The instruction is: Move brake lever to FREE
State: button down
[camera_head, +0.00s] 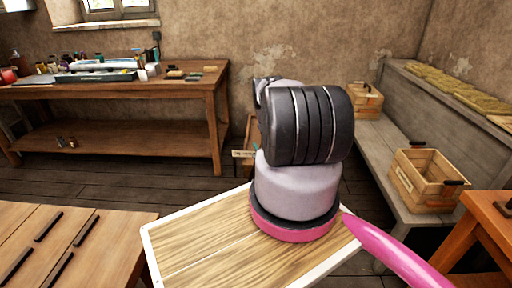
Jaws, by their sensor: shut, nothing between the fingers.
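No brake lever can be made out in the head view. A small pale label (243,154) with dark marks too small to read shows just left of my arm, in front of a partly covered wooden object (250,130). My arm's grey and black links fill the middle and hide what lies behind them. My gripper is not visible, so its place relative to the lever cannot be seen.
A long wooden workbench (218,100) with bottles and tools stands at the back left. A low table (105,222) with dark bars is at the front left. Wooden crates (428,188) rest on a grey bench (388,160) at right. Bare floor (165,185) lies between.

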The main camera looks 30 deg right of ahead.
jog(key=a+v, duration=0.1)
jog(key=v, duration=0.5)
jog(key=shift+f, duration=0.4)
jog(key=shift+s+a, duration=0.1)
jog(key=shift+a, duration=0.05)
